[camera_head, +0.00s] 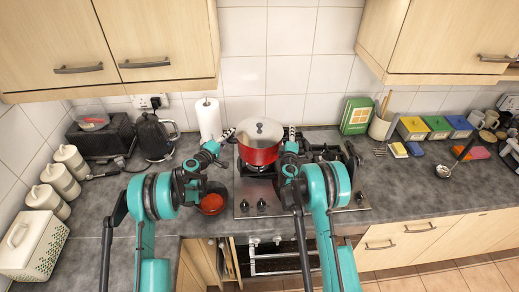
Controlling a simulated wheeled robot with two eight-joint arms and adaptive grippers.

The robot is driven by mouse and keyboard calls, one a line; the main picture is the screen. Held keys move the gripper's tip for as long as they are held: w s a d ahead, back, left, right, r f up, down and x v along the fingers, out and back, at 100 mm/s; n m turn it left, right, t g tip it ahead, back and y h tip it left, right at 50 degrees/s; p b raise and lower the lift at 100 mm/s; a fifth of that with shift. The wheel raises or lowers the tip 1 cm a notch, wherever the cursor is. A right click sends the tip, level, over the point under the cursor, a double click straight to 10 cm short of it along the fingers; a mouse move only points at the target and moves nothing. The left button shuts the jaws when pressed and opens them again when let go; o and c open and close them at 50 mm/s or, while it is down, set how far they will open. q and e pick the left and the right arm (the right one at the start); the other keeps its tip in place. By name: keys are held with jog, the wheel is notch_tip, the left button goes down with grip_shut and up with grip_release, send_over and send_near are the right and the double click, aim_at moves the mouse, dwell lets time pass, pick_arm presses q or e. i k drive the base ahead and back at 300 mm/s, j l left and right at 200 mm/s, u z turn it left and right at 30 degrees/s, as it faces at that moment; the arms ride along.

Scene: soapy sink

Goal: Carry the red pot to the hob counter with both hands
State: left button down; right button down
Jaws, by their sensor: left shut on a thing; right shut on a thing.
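The red pot (259,155) with a silver lid (260,131) is upright over the left part of the hob (330,200) on the counter. I cannot tell whether its base touches the hob, as its underside is hidden. My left gripper (230,134) is shut on the pot's left side, at its handle. My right gripper (288,134) is shut on the pot's right side, at its handle. The handles are mostly hidden by the grippers.
A red bowl (212,203) is on the counter below my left forearm. A paper towel roll (209,119) and a black kettle (153,138) stand behind left. A green box (356,115) and a utensil jar (381,124) stand behind right. Wall cupboards (150,40) overhang the back.

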aim_at(392, 182)
jog(key=k+l+z, duration=0.1)
jog(key=l+z, duration=0.15)
jog(key=l, duration=0.8)
jog(key=l+z, duration=0.25)
jog(key=l, duration=0.75)
jog(key=k, duration=0.05)
